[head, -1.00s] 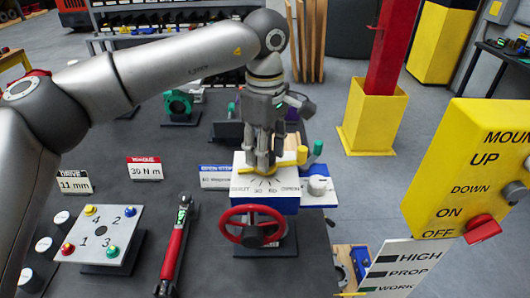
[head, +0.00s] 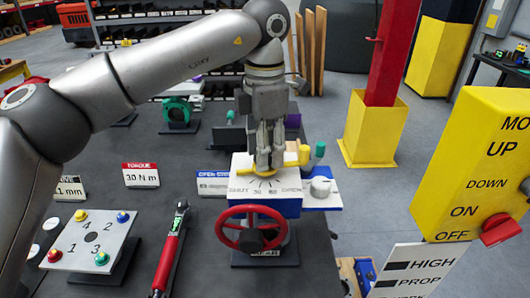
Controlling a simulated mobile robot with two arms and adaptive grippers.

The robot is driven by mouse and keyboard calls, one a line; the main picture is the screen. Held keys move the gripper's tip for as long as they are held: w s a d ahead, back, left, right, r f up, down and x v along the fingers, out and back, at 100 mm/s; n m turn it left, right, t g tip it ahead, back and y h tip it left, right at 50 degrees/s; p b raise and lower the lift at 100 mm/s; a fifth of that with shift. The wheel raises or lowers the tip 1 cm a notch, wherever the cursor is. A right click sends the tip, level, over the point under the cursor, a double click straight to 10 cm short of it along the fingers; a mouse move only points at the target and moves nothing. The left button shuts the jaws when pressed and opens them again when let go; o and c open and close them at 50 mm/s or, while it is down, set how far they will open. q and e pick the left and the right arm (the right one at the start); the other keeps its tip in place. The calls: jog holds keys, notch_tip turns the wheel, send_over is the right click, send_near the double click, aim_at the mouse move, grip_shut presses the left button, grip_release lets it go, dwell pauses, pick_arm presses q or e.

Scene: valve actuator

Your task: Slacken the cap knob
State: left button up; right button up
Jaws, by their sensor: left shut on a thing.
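The valve actuator is a white and blue box (head: 290,206) with a dial face marked SHUT, 30, 60 and OPEN. A yellow part (head: 303,155) sits on top of the dial, its knobbed end pointing right. My left gripper (head: 265,163) comes straight down over the dial and is shut on this yellow part. Its fingers hide the middle of the part. A white round knob (head: 320,187) stands at the box's right side, apart from the gripper. A red handwheel (head: 251,229) is on the front. I cannot tell which part is the cap knob. My right gripper is not in view.
A red-handled torque wrench (head: 169,256) and a plate with numbered coloured knobs (head: 92,238) lie to the left. A green-topped post (head: 320,150) stands behind the actuator. A yellow switch panel (head: 478,165) and a yellow-based red column (head: 372,130) are on the right.

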pick_arm(q)
jog(key=n+b, duration=0.1)
jog(key=n, duration=0.2)
jog(key=shift+n, duration=0.4)
jog(key=shift+r, duration=0.1)
jog(key=o, duration=1)
notch_tip(320, 180, up, 12)
jog(key=shift+f, duration=0.1)
dwell(0.5)
